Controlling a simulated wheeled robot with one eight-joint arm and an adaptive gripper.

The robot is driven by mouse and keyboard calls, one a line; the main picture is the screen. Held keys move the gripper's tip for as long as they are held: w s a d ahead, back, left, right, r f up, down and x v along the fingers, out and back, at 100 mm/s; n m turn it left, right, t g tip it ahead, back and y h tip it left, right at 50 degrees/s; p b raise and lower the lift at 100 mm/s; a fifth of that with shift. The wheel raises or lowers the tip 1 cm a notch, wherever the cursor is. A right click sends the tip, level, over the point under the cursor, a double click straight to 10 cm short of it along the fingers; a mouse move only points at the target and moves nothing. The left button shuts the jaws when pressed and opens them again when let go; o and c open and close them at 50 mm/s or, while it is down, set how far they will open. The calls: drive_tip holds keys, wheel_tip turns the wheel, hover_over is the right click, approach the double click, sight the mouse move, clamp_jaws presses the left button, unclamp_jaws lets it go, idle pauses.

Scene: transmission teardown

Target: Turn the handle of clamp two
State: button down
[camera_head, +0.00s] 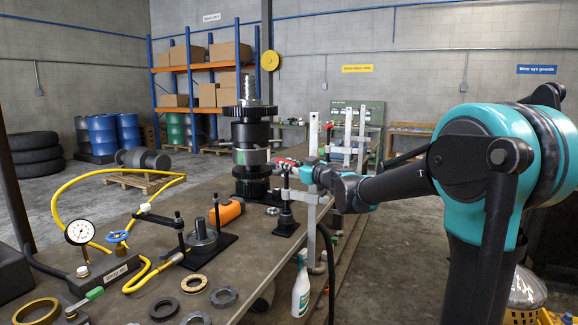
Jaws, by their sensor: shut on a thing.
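A tall black gear stack (250,140) with a silver shaft on top stands upright on the bench. Just right of it, a small clamp on a black post (286,205) stands on a dark base plate. Its red handle (285,161) shows at the top. My gripper (293,166) reaches in from the right at the height of this handle and is shut on it. The fingers are small and partly hidden, so the exact hold is hard to see. A silver bar clamp (313,140) stands upright at the bench edge, close to my wrist.
On the bench (235,262) lie a pressure gauge (79,232), a yellow hose (70,185), an orange block (227,212), a fixture (202,236) and several rings. A spray bottle (300,288) is by the near edge. More bar clamps (361,138) stand behind.

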drive_tip(key=c, duration=1.4)
unclamp_jaws()
drive_tip(key=shift+a+m+t+h, duration=0.1)
drive_tip(key=shift+m+t+h, duration=0.5)
drive_tip(key=shift+h, duration=0.1)
drive_tip(key=shift+s+d, duration=0.3)
drive_tip(key=v, duration=1.7)
drive_tip(key=d+f+m+h, duration=0.4)
drive_tip(key=d+f+h, duration=0.1)
drive_tip(key=d, duration=0.4)
drive_tip(key=d+f+m+t+h, duration=0.1)
drive_tip(key=d+f+m+h, duration=0.4)
drive_tip(key=d, duration=0.4)
drive_tip(key=shift+s+d+f+m+t+h, duration=0.2)
drive_tip(key=shift+d+f+m+t+h, duration=0.3)
drive_tip(key=shift+h, duration=0.9)
